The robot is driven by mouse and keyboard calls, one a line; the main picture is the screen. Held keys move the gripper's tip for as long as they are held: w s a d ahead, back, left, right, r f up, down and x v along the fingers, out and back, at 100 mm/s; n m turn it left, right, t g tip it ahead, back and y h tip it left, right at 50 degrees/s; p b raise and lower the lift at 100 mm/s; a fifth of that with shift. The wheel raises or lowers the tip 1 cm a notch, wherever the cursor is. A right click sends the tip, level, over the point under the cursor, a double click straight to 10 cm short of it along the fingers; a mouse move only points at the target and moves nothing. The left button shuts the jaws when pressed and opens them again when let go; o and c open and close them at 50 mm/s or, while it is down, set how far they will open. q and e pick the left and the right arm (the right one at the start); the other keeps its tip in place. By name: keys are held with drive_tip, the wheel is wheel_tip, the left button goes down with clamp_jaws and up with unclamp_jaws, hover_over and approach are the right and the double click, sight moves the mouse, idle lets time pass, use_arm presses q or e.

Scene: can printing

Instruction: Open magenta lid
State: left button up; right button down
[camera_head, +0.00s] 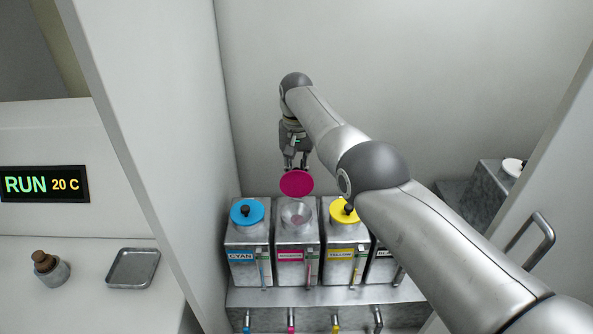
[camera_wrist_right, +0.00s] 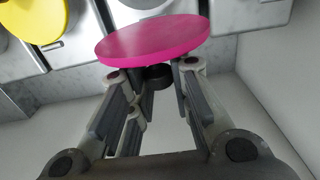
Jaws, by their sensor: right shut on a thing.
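The magenta lid (camera_head: 296,183) is a round disc held up above the magenta tank (camera_head: 297,243), whose round mouth (camera_head: 297,213) is uncovered. My right gripper (camera_head: 297,163) is just above and behind the lid in the head view. In the wrist view the lid (camera_wrist_right: 153,38) sits at the tips of my right gripper (camera_wrist_right: 155,82), whose fingers are shut on its dark knob (camera_wrist_right: 158,75). The lid is tilted and apart from the tank. My left gripper is not in view.
The cyan lid (camera_head: 247,211) and yellow lid (camera_head: 344,211) sit on the tanks either side. A black-labelled tank (camera_head: 381,268) is partly hidden by my right arm. A white wall (camera_head: 165,120) stands at left.

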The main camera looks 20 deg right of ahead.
drive_tip(key=c, duration=1.4)
unclamp_jaws()
drive_tip(key=shift+s+f, duration=0.15)
drive_tip(key=shift+o, duration=0.5)
drive_tip(key=shift+r, duration=3.85)
